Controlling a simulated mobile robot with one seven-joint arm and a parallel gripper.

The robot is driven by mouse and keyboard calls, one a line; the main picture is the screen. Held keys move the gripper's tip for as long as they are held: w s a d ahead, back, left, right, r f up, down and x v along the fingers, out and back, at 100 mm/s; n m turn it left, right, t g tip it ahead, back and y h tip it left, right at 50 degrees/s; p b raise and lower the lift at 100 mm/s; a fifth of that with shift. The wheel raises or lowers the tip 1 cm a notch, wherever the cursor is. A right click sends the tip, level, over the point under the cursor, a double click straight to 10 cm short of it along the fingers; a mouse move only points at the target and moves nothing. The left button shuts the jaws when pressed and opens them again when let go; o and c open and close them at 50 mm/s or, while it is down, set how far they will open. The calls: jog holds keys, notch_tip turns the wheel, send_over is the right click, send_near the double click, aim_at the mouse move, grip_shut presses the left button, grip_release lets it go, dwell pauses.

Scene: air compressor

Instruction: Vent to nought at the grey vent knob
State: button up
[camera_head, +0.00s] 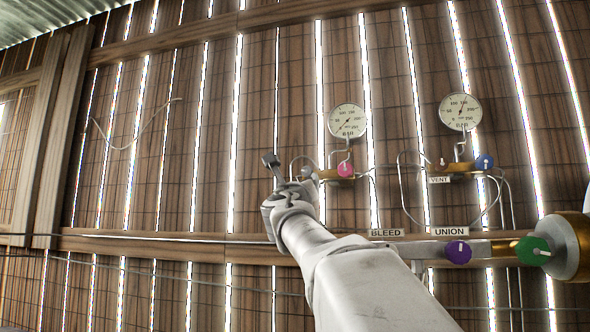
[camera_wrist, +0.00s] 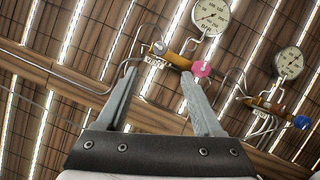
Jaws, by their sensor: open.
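The grey vent knob (camera_wrist: 160,47) is at the left end of a brass manifold in the wrist view, above a small white label (camera_wrist: 155,62). A pink knob (camera_wrist: 202,68) is at its right end, also seen in the head view (camera_head: 345,169). A round gauge (camera_wrist: 210,17) stands above this manifold; its needle is too small to read surely. My gripper (camera_wrist: 158,74) is open, its two fingers apart with nothing between them. The grey knob appears just beyond the fingertips, untouched as far as I can tell. In the head view my gripper (camera_head: 289,168) is left of the pink knob.
A second manifold at the right has a blue knob (camera_head: 484,162), a VENT label (camera_head: 440,180) and a gauge (camera_head: 460,112). Below are a purple knob (camera_head: 458,252), a green knob (camera_head: 533,251), and BLEED and UNION labels. Thin pipes loop around the manifolds. The wall at left is mostly bare.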

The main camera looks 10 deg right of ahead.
aim_at(307, 172)
jog(key=p+x, duration=1.1)
jog(key=x, duration=0.3)
jog(key=shift+w+r, duration=0.15)
jog(key=shift+r, duration=0.05)
jog(key=shift+w+d+p, duration=0.25)
jog(key=shift+w+p, duration=0.25)
jog(key=shift+w, duration=0.15)
grip_shut()
